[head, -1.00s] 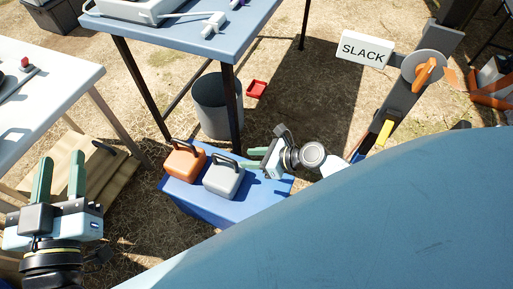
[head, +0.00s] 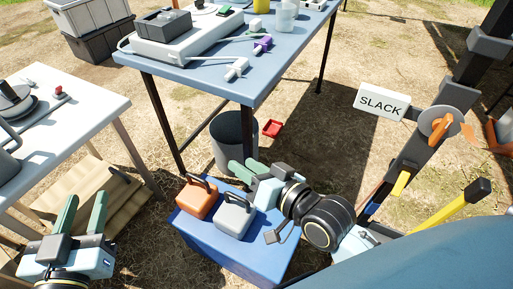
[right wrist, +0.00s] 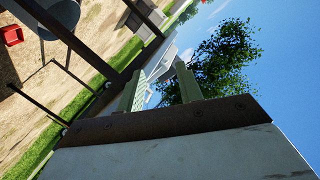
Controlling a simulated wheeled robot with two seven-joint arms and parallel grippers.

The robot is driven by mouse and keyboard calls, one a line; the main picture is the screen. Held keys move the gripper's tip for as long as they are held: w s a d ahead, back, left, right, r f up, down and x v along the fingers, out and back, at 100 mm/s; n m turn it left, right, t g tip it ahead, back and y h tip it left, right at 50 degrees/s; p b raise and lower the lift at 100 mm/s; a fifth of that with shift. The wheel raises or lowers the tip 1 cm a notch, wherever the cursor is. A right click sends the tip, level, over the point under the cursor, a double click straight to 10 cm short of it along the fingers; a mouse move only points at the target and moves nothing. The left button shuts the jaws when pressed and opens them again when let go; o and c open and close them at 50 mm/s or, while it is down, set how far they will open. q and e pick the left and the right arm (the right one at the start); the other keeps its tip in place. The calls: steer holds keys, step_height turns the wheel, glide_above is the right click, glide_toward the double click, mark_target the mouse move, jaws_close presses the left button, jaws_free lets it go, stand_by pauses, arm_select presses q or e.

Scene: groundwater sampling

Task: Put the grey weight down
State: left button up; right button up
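The grey weight (head: 234,217) stands upright on the blue box (head: 262,262), its dark handle on top. The orange weight (head: 196,200) stands beside it on the left. My right gripper (head: 243,169) is just behind the grey weight, its green fingers apart and pointing up-left. In the right wrist view the fingers (right wrist: 158,87) also stand apart, with only background between them. The grey weight does not show there. My left gripper (head: 82,213) is open and empty at the lower left, away from both weights.
A blue table (head: 190,75) with instruments stands behind the box. A grey bin (head: 228,145) and a red tray (head: 272,129) are on the ground. A white table (head: 85,103) is at left. A post with a SLACK sign (head: 382,102) stands at right.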

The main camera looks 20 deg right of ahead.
step_height(320, 180, up, 7)
steer(key=s+d+n+t+h, duration=0.1)
steer(key=n+t, duration=0.1)
steer(key=n, duration=0.3)
steer(key=shift+s, duration=0.25)
